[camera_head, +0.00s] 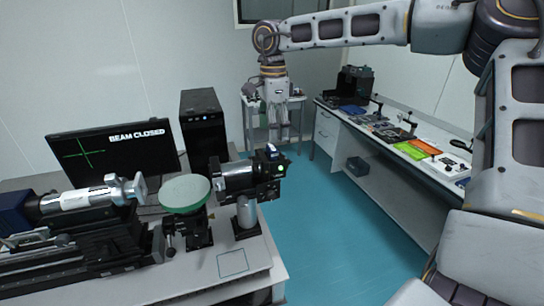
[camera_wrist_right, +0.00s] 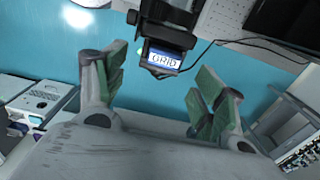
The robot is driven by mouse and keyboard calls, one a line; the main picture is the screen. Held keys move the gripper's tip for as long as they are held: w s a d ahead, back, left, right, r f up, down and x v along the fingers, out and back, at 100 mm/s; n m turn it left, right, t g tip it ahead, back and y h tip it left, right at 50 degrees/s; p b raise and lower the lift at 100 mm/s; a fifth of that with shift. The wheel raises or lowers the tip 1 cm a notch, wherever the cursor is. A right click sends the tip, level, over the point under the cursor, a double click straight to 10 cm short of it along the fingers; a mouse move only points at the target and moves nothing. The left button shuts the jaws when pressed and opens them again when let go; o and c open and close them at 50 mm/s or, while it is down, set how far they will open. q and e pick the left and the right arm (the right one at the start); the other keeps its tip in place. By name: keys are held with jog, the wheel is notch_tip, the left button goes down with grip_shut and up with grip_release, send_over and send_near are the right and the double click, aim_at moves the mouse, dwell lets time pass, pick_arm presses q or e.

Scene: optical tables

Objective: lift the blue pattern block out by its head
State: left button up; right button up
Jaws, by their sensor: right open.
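The blue pattern block (camera_wrist_right: 165,58) shows in the right wrist view as a blue-and-white head marked GRID, seated in a dark holder (camera_wrist_right: 163,33). In the head view the block (camera_head: 271,150) is a small blue-and-white patch at the top of the black mount at the end of the projector-like device (camera_head: 236,177). My right gripper (camera_head: 279,136) points down, beyond and above that mount. In the wrist view my right gripper (camera_wrist_right: 160,85) is open, its green-padded fingers apart and nothing between them. The block's lower part is hidden in the holder. My left gripper is not in view.
A side bench (camera_head: 385,150) with coloured plates stands right. Blue floor (camera_head: 325,220) lies free between them.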

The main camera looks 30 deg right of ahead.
aim_at(272, 147)
jog(key=shift+f, duration=0.35)
jog(key=shift+w+d+f+p, duration=0.1)
jog(key=shift+f+p, duration=0.15)
jog(key=shift+f, duration=0.6)
jog(key=shift+w+a+f+p, duration=0.15)
jog(key=shift+f+p, duration=0.15)
jog(key=shift+f, duration=0.55)
jog(key=shift+w+d+f+p, duration=0.15)
jog(key=shift+f+p, duration=0.1)
jog(key=shift+f, duration=0.6)
jog(key=c, duration=1.1)
jog(key=shift+r, duration=0.15)
jog(key=shift+c, duration=0.2)
notch_tip(272, 147, up, 10)
jog(key=b, duration=0.1)
jog(key=shift+b, duration=0.3)
